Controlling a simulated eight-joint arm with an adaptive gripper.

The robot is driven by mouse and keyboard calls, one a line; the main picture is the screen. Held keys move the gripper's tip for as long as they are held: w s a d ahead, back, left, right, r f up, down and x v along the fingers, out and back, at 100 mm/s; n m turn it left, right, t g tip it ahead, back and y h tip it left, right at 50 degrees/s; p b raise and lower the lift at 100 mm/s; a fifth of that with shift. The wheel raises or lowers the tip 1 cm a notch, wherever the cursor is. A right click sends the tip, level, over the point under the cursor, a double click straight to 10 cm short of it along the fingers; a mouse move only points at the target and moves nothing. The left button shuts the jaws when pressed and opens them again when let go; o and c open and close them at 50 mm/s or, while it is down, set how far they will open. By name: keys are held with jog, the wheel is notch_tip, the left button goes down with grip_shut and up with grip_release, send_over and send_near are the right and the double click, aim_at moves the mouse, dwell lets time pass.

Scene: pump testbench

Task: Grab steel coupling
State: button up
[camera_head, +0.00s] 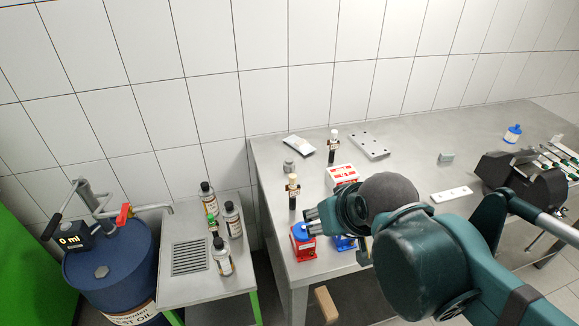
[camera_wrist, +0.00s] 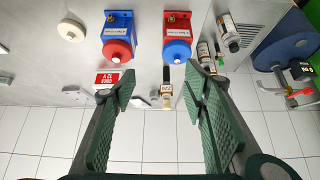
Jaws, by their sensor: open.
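A small grey metallic cylinder (camera_head: 289,167), which looks like the steel coupling, stands upright on the grey table (camera_head: 405,165) near its left back edge. I cannot make it out for sure in the wrist view. My gripper (camera_head: 311,222) is in front of it and a little to the right, above the front left of the table, with clear space between them. In the wrist view my gripper (camera_wrist: 160,90) has its two green ribbed fingers wide apart, and nothing is held between them.
A red pump with a blue top (camera_head: 303,240) sits beside my gripper; a blue one (camera_wrist: 117,35) is near it. A red-and-white box (camera_head: 342,177) lies behind my wrist. Bottles (camera_head: 222,256) stand on the side table.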

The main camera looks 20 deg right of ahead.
jog(key=w+r+n+g+p, duration=0.25)
jog(key=w+r+n, duration=0.2)
jog(key=w, duration=0.55)
jog(key=n+g+h+p, duration=0.5)
jog(key=n+p, duration=0.3)
jog(key=n, duration=0.5)
send_over(289, 159)
jog(key=a, duration=0.3)
notch_tip(289, 159, down, 12)
jog(key=shift+d+r, duration=0.1)
jog(key=shift+x, duration=1.3)
